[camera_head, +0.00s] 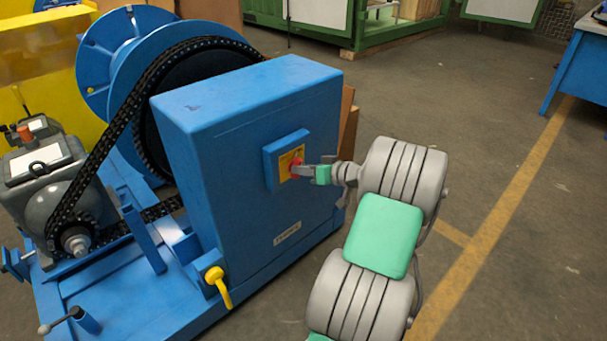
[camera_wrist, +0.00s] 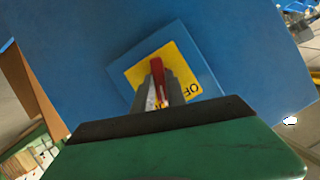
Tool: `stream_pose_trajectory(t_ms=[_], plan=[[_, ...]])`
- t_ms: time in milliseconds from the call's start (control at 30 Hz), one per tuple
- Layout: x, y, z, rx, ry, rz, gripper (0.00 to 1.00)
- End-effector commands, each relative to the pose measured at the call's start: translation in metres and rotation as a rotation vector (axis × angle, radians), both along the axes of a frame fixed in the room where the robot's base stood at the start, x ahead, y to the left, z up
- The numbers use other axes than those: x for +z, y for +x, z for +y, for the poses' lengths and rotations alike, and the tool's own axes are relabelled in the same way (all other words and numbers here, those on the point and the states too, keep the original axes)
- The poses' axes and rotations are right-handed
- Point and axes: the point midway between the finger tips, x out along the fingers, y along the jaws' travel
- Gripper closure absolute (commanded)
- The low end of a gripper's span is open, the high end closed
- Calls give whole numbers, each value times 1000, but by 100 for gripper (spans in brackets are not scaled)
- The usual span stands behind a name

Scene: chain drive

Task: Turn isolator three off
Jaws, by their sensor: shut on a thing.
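The isolator is a blue box with a yellow plate (camera_wrist: 185,65) on the side of the large blue cabinet (camera_head: 255,170). It carries a red knob (camera_wrist: 157,68), which also shows in the head view (camera_head: 295,167). My gripper (camera_head: 306,170) reaches it from the right and is shut on the red knob; in the wrist view the fingers (camera_wrist: 158,88) stand on both sides of it. Part of the word OFF shows at the plate's lower right in the wrist view. The fingers hide the rest of the lettering and the knob's lower part. I cannot read the isolator's number.
A yellow handle (camera_head: 218,286) hangs at the cabinet's lower front. A black chain (camera_head: 108,135) runs from a motor (camera_head: 58,190) to a large wheel behind the cabinet. The floor to the right, with a yellow line (camera_head: 500,215), is clear.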

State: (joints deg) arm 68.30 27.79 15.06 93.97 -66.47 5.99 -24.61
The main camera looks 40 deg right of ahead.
Motion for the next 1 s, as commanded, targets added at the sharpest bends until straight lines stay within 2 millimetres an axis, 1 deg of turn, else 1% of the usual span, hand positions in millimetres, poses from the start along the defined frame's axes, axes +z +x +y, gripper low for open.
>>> stream_pose_trajectory(t_ms=[33,500,1000], plan=[[-4,0,1,0,-45,-1,100],[-7,0,5,-1,-492,-17,100],[-2,0,8,-1,-933,-27,100]])
